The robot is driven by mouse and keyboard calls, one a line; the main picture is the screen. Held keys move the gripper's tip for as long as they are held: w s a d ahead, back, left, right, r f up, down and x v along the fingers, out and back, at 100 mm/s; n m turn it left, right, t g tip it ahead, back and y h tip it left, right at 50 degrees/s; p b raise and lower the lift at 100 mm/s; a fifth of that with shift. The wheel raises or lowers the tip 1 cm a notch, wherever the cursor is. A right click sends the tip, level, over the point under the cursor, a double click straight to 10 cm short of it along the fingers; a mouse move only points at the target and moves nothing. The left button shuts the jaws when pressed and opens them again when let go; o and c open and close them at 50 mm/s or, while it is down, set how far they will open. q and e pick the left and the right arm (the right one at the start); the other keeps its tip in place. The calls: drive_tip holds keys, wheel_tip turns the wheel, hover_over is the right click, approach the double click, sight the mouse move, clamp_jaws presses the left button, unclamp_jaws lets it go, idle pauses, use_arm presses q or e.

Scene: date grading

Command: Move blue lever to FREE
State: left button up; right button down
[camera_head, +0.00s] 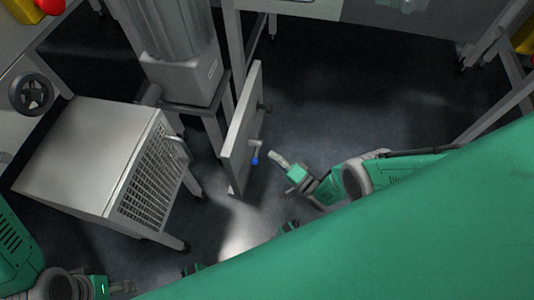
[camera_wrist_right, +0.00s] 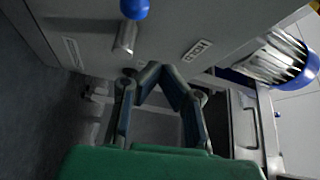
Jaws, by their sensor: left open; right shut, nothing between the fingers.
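The blue lever (camera_head: 255,158) is on the upright grey panel (camera_head: 240,130) in the middle of the head view. In the right wrist view its blue knob (camera_wrist_right: 134,9) is at the top, with a metal shaft (camera_wrist_right: 125,38) below it. My right gripper (camera_head: 276,160) is just right of the knob in the head view and apart from it. In the wrist view the right fingers (camera_wrist_right: 152,72) meet at their tips, empty, below the shaft. My left gripper (camera_head: 122,287) is at the bottom left, far from the panel, partly cut off by the frame.
A small label (camera_wrist_right: 197,50) and a longer label (camera_wrist_right: 72,53) are on the panel; I cannot read them surely. A grey cabinet with a grille (camera_head: 90,155) stands left of the panel. A container with a blue rim (camera_wrist_right: 309,62) shows at right. Dark floor (camera_head: 330,110) right of the panel is clear.

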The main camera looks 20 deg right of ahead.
drive_tip(key=shift+s+d+f, duration=1.25)
drive_tip(key=shift+s+d, duration=0.35)
drive_tip(key=shift+d, duration=0.15)
drive_tip(key=w+a+f+n+g+h, duration=0.2)
drive_tip(key=w+g+h, duration=0.1)
drive_tip(key=w+g, duration=0.1)
drive_tip(key=s+d+r+n+g+h, duration=0.2)
drive_tip(key=s+r+n+g, duration=0.35)
drive_tip(key=s+r, duration=0.65)
drive_tip(key=s+d+r+n+g+h, duration=0.35)
drive_tip(key=s+r+g, duration=0.35)
drive_tip(key=s+r, duration=0.45)
use_arm(q)
wheel_tip(320, 180, up, 16)
drive_tip(key=a+p, duration=0.1)
drive_tip(key=p, duration=1.6)
use_arm(e)
wheel_tip(320, 180, up, 16)
drive_tip(key=s, duration=0.2)
drive_tip(key=shift+a+r+n+y, duration=0.15)
drive_tip(key=shift+a+n+y, duration=0.2)
drive_tip(key=shift+a+n, duration=0.05)
